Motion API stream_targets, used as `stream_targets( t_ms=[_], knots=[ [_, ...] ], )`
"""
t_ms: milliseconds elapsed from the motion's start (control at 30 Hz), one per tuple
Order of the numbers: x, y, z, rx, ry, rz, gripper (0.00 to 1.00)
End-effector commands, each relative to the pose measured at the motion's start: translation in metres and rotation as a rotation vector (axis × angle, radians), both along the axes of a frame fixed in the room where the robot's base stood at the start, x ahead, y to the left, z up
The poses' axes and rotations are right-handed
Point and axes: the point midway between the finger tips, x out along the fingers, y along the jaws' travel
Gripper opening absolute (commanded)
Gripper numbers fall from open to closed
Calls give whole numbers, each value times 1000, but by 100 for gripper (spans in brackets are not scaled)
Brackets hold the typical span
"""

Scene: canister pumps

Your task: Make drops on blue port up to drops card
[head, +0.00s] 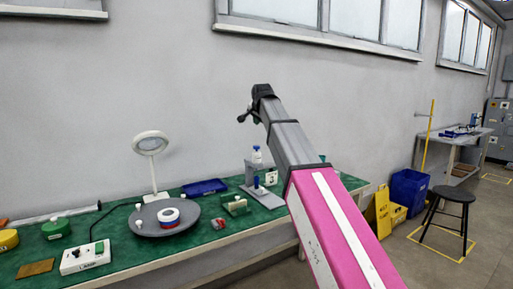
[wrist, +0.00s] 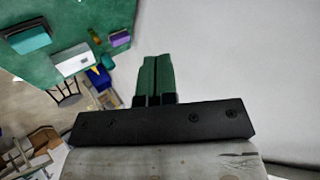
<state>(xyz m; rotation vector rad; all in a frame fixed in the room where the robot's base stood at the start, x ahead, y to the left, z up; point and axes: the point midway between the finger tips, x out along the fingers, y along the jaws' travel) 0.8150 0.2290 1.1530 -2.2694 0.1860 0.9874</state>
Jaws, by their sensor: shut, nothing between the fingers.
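My gripper (wrist: 157,62) is shut and empty; its two green fingers lie together in the wrist view. In the head view my arm is raised, its dark end high in front of the wall, well above the bench. A grey stand (head: 250,172) at the back of the bench holds a small white-and-blue bottle (head: 257,156). A small blue part (head: 259,190) shows low on it. A white card (head: 271,178) with a dark mark, too small to read, stands beside it. I cannot tell which part is the blue port, or whether this is the drops card.
A grey round plate (head: 150,228) carries a red, white and blue ring. A magnifier lamp (head: 151,143) stands behind it. A blue tray (head: 204,188), green block (head: 237,208), lamp switch box (head: 86,257) and green canister (head: 55,229) share the green bench. A stool (head: 450,200) stands right.

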Motion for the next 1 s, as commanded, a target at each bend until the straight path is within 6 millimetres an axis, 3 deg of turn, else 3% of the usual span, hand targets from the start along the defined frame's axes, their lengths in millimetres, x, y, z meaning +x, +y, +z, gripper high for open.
stream_targets(
  t_ms=[600,1000],
  knots=[
    [-1,0,-70,0,0,0,0],
    [0,0,-79,0,-1,-1,0]
  ],
)
